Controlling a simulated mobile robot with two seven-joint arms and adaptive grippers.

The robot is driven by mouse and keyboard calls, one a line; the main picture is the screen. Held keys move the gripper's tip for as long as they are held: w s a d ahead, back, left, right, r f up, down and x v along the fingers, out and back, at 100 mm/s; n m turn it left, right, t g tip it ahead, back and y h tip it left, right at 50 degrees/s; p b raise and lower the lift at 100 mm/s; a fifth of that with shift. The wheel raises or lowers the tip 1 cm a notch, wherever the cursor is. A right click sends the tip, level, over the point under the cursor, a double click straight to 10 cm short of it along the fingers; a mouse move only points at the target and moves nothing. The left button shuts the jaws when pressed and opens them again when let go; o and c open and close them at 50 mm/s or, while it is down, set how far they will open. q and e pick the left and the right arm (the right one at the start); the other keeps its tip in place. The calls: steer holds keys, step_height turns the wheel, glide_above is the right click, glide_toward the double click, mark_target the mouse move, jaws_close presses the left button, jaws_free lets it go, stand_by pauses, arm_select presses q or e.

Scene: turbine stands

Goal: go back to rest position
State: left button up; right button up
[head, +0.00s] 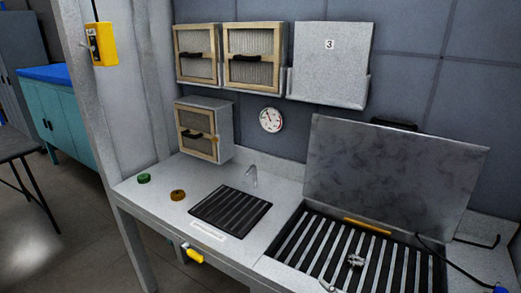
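Neither of my grippers shows in the head view, and no part of my arms can be made out. The task names no object. A grey workbench (232,250) stands in front of me. On its right is a slatted grate (310,245) with a raised grey lid (385,175) behind it. A small metallic part (357,262) lies on the slats; I cannot tell what it is.
A dark ribbed plate (230,210), a green knob (144,178) and an orange knob (178,195) are on the bench. A yellow handle (194,255) juts from its front. Cabinets (252,55) hang above. Floor (60,225) at left is partly free.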

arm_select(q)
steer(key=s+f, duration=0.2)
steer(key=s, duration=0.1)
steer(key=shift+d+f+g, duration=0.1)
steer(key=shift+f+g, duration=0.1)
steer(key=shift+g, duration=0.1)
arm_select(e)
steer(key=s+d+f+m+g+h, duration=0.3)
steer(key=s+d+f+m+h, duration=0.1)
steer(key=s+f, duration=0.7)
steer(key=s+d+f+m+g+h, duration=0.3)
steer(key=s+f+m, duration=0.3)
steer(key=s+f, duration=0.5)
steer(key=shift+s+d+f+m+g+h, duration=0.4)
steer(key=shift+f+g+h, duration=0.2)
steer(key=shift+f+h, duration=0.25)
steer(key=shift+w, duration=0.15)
